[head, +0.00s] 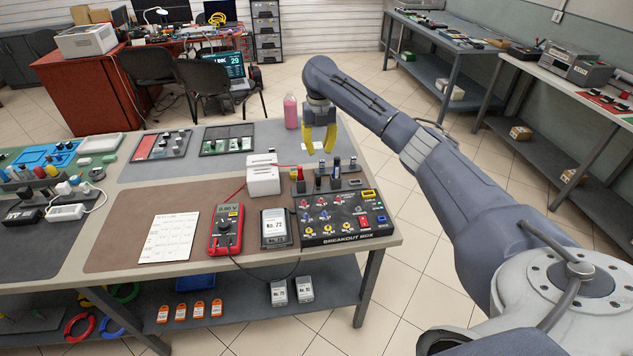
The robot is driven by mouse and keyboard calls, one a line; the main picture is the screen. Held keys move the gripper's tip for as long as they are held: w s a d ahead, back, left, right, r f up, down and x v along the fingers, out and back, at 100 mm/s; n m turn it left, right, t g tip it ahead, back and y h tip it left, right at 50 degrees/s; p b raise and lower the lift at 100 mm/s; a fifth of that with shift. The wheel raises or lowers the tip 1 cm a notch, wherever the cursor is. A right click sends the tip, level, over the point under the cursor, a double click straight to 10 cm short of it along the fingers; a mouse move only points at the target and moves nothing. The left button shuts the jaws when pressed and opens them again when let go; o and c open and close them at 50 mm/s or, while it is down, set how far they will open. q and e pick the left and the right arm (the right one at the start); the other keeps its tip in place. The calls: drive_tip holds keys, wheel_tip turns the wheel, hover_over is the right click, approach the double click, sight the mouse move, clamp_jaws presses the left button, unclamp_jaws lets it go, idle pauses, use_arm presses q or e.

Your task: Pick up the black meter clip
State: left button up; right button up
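The breakout box (345,217) sits at the table's right end, with knobs and jacks on its top. Several dark upright pieces stand along its back edge, among them one black piece (336,173); I cannot tell which is the black meter clip. The red multimeter (226,231) lies left of the box. A red lead runs from it toward the back, and a black lead curves along the table's front edge. My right gripper (319,151) has yellow fingers pointing down, apart and empty, above and behind the box's back row. My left gripper is out of view.
A white two-slot block (263,177) stands left of the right gripper, and a pink bottle (291,111) stands behind it. A dark labelled block (274,228) and a paper sheet (170,238) lie near the front. The grey mat (150,172) has bare room.

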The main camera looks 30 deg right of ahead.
sight(318, 176)
wheel_tip(318, 176, down, 14)
drive_tip(key=shift+a+f, duration=0.1)
drive_tip(key=shift+a, duration=0.05)
idle(0.7)
drive_tip(key=shift+o, duration=0.2)
clamp_jaws()
